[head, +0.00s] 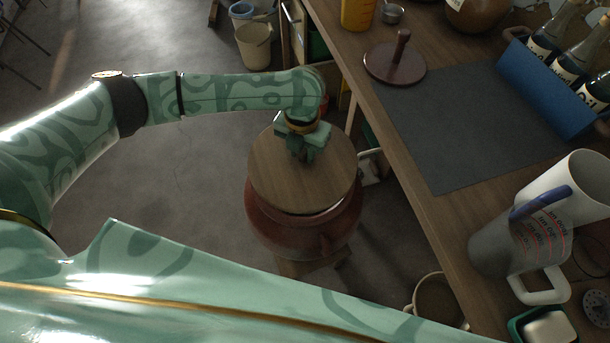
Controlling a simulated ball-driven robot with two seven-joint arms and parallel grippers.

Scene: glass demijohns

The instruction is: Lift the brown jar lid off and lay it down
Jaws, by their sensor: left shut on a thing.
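The brown jar lid (273,178) is a round wooden disc over the mouth of a large reddish-brown jar (297,236), which stands beside the table. My left gripper (303,148) comes down from above at the lid's far side and is shut on it, probably on a handle that the fingers hide. The lid covers most of the jar's mouth, and a thin pale line shows along its near right edge. I cannot tell whether the lid rests on the jar or is slightly raised. My right gripper is not in view.
The wooden table (405,163) on the right holds a dark mat (470,125) with bare room. Around it are a round dark-brown piece with an upright handle (393,64), a blue crate (541,88) of bottles and a grey measuring jug (500,240). Buckets (254,50) stand on the floor behind.

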